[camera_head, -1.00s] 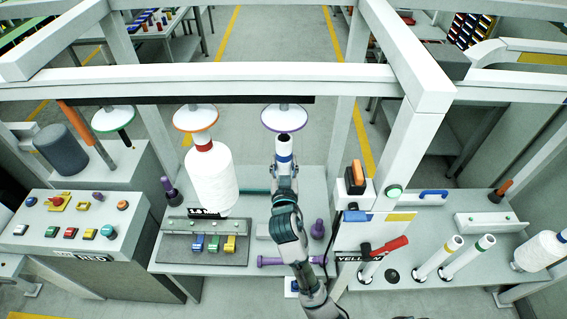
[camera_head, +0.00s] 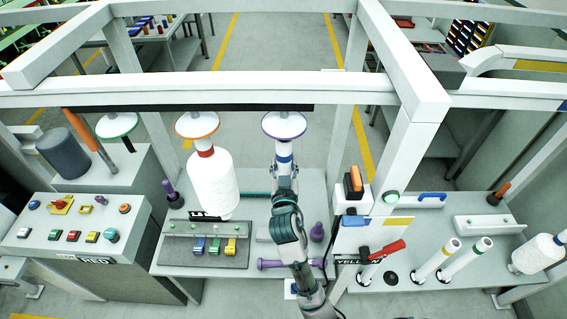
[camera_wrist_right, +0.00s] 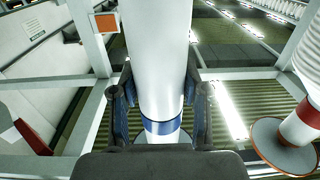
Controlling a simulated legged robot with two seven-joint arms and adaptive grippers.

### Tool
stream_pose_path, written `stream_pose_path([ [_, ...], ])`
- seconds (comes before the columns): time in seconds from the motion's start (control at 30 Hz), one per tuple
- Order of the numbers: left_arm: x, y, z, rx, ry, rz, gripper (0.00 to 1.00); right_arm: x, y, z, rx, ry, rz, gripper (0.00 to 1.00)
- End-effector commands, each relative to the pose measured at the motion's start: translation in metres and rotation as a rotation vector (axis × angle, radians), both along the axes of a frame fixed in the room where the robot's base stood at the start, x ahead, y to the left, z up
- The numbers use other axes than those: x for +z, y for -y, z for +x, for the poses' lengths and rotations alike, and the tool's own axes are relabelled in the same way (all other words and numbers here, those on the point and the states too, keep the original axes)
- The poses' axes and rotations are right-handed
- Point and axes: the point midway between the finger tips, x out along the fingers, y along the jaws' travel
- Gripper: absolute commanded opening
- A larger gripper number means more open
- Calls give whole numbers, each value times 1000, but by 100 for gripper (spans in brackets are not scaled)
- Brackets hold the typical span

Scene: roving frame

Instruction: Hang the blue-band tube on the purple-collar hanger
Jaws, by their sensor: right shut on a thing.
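The purple-collar hanger (camera_head: 284,125) hangs from the dark overhead rail, its pale disc rimmed in purple. My right gripper (camera_head: 284,168) is just below it, shut on the white blue-band tube (camera_head: 284,149). The tube is roughly upright, its top directly under the disc in the head view; I cannot tell whether it is on the hanger. In the wrist view, the tube (camera_wrist_right: 156,45) runs between my two fingers (camera_wrist_right: 158,108), with the blue band (camera_wrist_right: 161,127) low in the grip. My left gripper is out of view.
Left of it, the orange-collar hanger (camera_head: 197,125) carries a full white bobbin (camera_head: 213,185) with a red band. A green-collar hanger (camera_head: 116,125) is farther left. White tubes (camera_head: 435,260) stand on the right bench. A frame post (camera_head: 390,150) rises right of my arm.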

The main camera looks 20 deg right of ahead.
Motion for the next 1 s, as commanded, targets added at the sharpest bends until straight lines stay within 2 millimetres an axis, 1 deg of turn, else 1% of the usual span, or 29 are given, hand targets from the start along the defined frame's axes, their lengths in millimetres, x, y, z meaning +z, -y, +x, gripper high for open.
stream_pose_path([
  [0.47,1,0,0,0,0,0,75,2,0,0,0,1,1,3],
  [1.0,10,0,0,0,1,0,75,18,0,0,0,2,0,3],
])
